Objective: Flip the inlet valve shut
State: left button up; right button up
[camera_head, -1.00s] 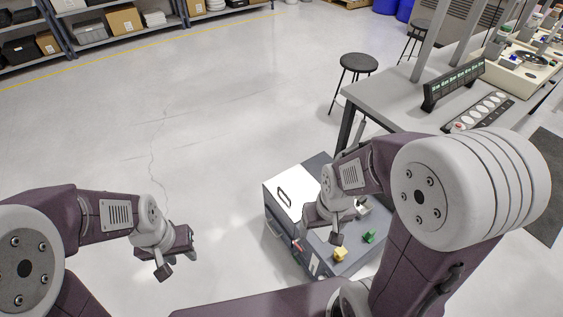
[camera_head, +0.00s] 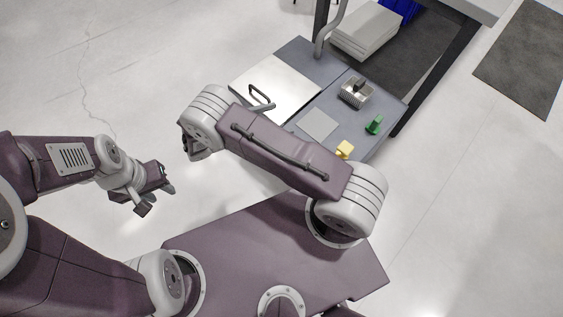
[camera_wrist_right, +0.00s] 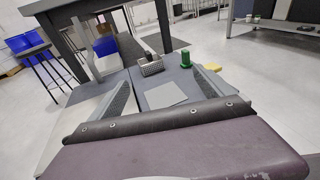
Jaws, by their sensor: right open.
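A grey cabinet top (camera_head: 345,110) carries a green upright part (camera_head: 375,124), a yellow part (camera_head: 344,149) and a finned silver block (camera_head: 356,93) with a dark piece on it. The right wrist view also shows the green part (camera_wrist_right: 186,59), the silver block (camera_wrist_right: 151,66) and the yellow part (camera_wrist_right: 212,68). I cannot tell which is the inlet valve. My right gripper (camera_wrist_right: 160,78) is open and empty, facing the cabinet top from a distance; in the head view my arm mostly hides it. My left gripper (camera_head: 156,200) is open and empty over the floor, left of the cabinet.
A white panel (camera_head: 290,85) with a dark bar handle (camera_head: 261,98) covers the cabinet's left part. A light grey square (camera_head: 317,123) lies beside it. A workbench (camera_head: 465,8) stands behind, with a dark mat (camera_head: 525,60) on the floor. Floor at left is clear.

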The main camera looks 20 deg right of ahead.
jog(key=s+a+f+n+t+b, duration=0.2)
jog(key=f+b, duration=0.1)
jog(key=f, duration=0.5)
jog(key=s+a+f+n+t+b, duration=0.15)
jog(key=f+b, duration=0.25)
jog(key=f, duration=0.4)
jog(key=s+a+f+n+t+b, duration=0.1)
jog(key=f+n+t+b, duration=0.15)
jog(key=f, duration=0.55)
jog(key=b+x, duration=0.1)
jog(key=x, duration=0.5)
jog(key=r+b+x, duration=0.1)
jog(key=x, duration=0.2)
jog(key=shift+s+d+b, duration=0.15)
jog(key=shift+b, duration=0.2)
jog(key=c, duration=1.4)
jog(key=shift+o, duration=0.2)
jog(key=shift+f+m+p, duration=0.2)
jog(key=shift+m+p, duration=0.1)
jog(key=shift+m, duration=0.4)
jog(key=shift+f+m, duration=0.2)
jog(key=shift+m, duration=0.5)
pick_arm(q)
notch_tip(320, 180, down, 16)
jog(key=shift+w+r, duration=0.15)
jog(key=shift+w, duration=0.15)
